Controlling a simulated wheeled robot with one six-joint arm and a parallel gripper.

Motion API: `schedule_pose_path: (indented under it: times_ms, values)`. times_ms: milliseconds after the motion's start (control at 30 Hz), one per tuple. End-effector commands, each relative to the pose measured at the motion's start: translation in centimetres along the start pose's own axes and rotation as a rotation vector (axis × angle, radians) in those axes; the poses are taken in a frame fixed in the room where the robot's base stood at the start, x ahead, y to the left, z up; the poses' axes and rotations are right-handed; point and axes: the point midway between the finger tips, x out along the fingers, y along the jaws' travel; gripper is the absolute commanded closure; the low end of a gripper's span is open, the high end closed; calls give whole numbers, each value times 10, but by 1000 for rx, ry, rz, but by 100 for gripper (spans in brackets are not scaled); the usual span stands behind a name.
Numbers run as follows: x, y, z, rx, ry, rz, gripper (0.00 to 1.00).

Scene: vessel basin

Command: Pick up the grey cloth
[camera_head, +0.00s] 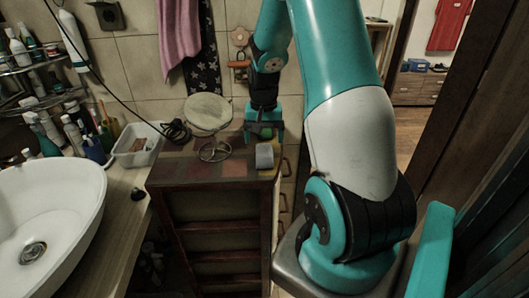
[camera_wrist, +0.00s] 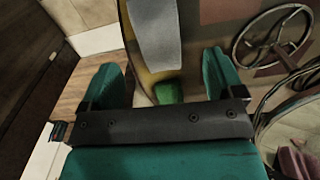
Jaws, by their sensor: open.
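A small grey block-like thing, which looks like the folded grey cloth (camera_head: 264,157), lies near the right edge of the cabinet top (camera_head: 185,172). In the wrist view the grey cloth (camera_wrist: 156,32) is a long pale grey shape ahead of the fingers. My gripper (camera_head: 263,137) points down just behind the cloth, close over the cabinet top. In the wrist view my gripper (camera_wrist: 161,68) has its two teal fingers wide apart, with nothing held. A small green thing (camera_wrist: 168,92) lies between the fingers, nearer to the palm than the cloth.
A wire ring-shaped thing (camera_head: 214,151) lies left of the cloth; it also shows in the wrist view (camera_wrist: 272,36). A round pale lid-like thing (camera_head: 208,112) stands behind. A white basket (camera_head: 137,145) and a white basin (camera_head: 48,215) are left. The cabinet's right edge is close.

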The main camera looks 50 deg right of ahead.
Motion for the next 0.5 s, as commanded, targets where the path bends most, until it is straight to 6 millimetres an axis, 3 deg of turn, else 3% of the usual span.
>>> schedule_pose_path:
  times_ms: [233,500]
  values:
    - [17,1,-2,0,-4,1,13]
    - [53,3,-6,-1,-3,0,13]
